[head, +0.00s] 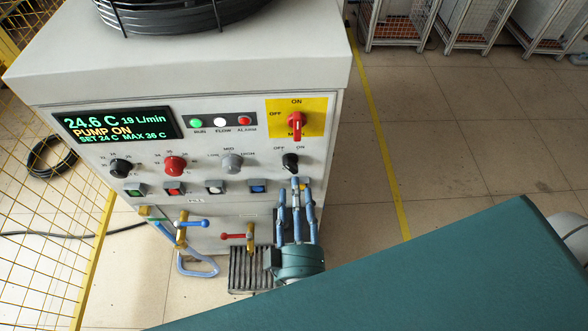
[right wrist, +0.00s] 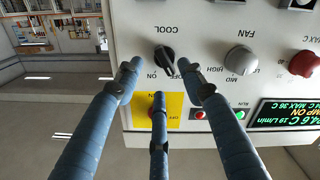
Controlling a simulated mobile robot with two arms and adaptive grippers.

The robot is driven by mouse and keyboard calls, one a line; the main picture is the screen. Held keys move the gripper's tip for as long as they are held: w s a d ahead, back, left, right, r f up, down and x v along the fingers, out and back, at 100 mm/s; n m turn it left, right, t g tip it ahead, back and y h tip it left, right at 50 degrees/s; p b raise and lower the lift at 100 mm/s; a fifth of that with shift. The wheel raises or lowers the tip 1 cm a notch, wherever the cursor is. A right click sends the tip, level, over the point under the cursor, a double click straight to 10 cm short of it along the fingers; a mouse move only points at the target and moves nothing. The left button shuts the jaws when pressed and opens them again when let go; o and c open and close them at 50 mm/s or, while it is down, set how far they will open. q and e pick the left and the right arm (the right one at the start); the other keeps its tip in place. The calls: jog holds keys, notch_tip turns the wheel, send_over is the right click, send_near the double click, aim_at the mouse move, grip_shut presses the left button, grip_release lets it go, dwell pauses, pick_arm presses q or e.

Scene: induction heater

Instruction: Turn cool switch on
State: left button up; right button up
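The cool switch (head: 290,162) is a black rotary knob at the right of the machine's front panel, with OFF and ON printed above it. In the right wrist view, which is upside down, the black knob (right wrist: 165,57) shows beside the word COOL, and its handle appears to lean toward OFF. My right gripper (head: 296,183) is just below the knob in the head view. Its blue fingers are spread apart and empty in the right wrist view (right wrist: 157,85), with the tips near the knob. I cannot tell if any tip touches it. My left gripper is not in view.
A red main switch on a yellow plate (head: 316,107) is above the cool switch. A grey fan knob (head: 232,162), a red knob (head: 175,166) and a lit display (head: 117,125) are to its left. Pipe valves (head: 188,224) stick out below.

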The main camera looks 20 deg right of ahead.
aim_at(294, 170)
jog(key=x, duration=0.6)
jog(key=shift+w+p, duration=0.3)
jog(key=shift+p, duration=0.05)
grip_shut()
